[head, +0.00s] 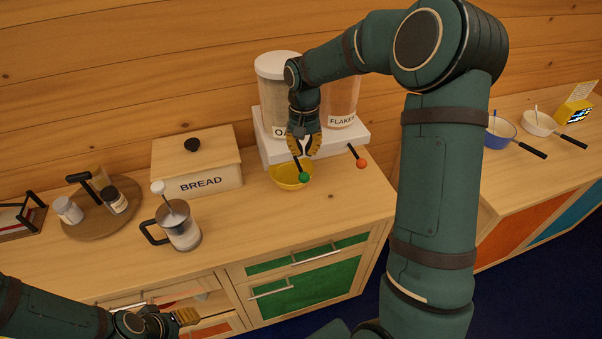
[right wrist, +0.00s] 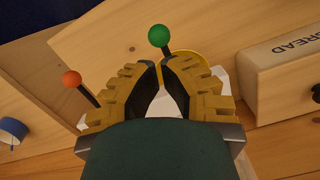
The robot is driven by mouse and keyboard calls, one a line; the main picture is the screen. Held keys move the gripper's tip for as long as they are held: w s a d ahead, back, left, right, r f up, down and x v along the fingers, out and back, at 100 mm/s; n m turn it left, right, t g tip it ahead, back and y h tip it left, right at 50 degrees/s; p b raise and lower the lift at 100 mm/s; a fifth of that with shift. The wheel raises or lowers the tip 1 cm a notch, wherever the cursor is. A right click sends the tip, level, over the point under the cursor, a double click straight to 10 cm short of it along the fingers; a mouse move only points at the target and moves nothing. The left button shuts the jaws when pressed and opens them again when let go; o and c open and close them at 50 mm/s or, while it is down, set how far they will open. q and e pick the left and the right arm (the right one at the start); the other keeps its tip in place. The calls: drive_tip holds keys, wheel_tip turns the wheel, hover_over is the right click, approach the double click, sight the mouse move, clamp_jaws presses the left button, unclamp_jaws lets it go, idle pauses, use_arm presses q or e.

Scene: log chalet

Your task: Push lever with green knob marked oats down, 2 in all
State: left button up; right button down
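The cereal dispenser has a white base (head: 352,138) and two clear canisters. The left canister (head: 274,95) has a partly hidden label starting "OA"; the right label (head: 342,121) reads FLAKES. The green knob (head: 304,177) on a dark lever slants forward and down over a yellow bowl (head: 284,180). In the right wrist view the green knob (right wrist: 159,35) is just beyond my fingertips. My right gripper (head: 304,151) has its tips together above and behind the knob, beside the lever; contact is unclear. My left gripper (head: 187,316) is low at the counter front, its fingers unclear.
The orange knob (head: 361,163) on a second lever is to the right. A bread box (head: 197,163), a French press (head: 180,226) and a round tray (head: 98,228) with jars stand left. Pans (head: 500,134) are on the right counter. The counter front is clear.

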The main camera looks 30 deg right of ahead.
sight(304, 177)
drive_tip(key=shift+s, duration=0.15)
drive_tip(key=f+b, duration=0.2)
drive_tip(key=f, duration=0.1)
drive_tip(key=f+b, duration=0.3)
drive_tip(key=f, duration=0.1)
drive_tip(key=shift+s+a, duration=0.2)
idle(0.4)
